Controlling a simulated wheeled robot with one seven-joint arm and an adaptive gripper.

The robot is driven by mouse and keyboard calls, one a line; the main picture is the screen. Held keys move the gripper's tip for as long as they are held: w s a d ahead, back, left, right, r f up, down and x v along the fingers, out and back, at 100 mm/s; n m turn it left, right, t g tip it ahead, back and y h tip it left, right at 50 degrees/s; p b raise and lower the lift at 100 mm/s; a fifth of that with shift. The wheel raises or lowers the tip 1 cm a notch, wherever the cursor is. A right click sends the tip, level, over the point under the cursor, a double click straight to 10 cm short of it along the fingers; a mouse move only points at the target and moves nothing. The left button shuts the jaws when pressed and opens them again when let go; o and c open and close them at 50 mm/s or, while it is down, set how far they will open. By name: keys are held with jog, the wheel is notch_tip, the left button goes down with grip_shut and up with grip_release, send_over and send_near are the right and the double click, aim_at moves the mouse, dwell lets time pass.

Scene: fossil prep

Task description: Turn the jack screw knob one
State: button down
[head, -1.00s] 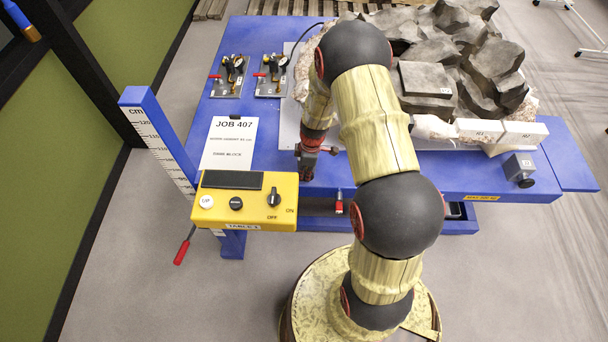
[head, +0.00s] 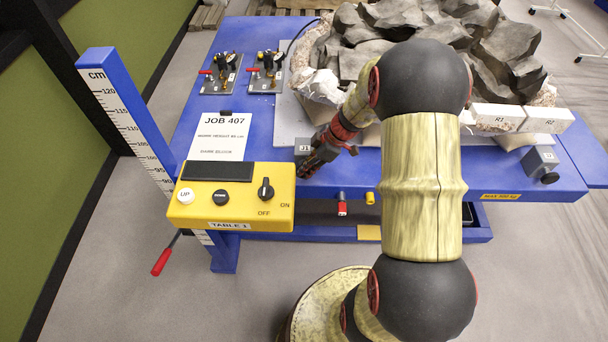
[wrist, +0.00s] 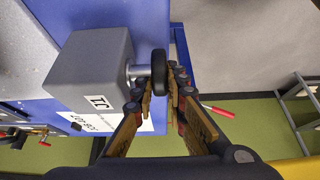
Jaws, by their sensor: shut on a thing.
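The jack J1 is a grey block (wrist: 95,70) with a white label in the wrist view. Its black round knob (wrist: 159,77) sits on a short pale shaft on the block's side. My gripper (wrist: 161,88) has its fingers on both sides of the knob and is shut on it. In the head view my gripper (head: 312,163) is at the table's front edge. There the grey jack block (head: 302,146) shows just behind it, and the knob is hidden by the gripper.
A second grey jack (head: 540,158) with a black knob stands at the right. The yellow control box (head: 230,208) is left of my gripper. Dark rocks (head: 430,50) and white blocks R1 (head: 498,117) and R2 (head: 546,119) lie behind. Two gauge plates (head: 222,75) stand at back left.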

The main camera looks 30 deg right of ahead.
jog(key=shift+d+b, duration=0.1)
jog(key=shift+b, duration=0.45)
jog(key=c, duration=2.1)
grip_release()
jog(key=v, duration=1.2)
jog(key=shift+s+d+f, duration=0.1)
jog(key=shift+s+d, duration=0.05)
jog(key=shift+s, duration=0.05)
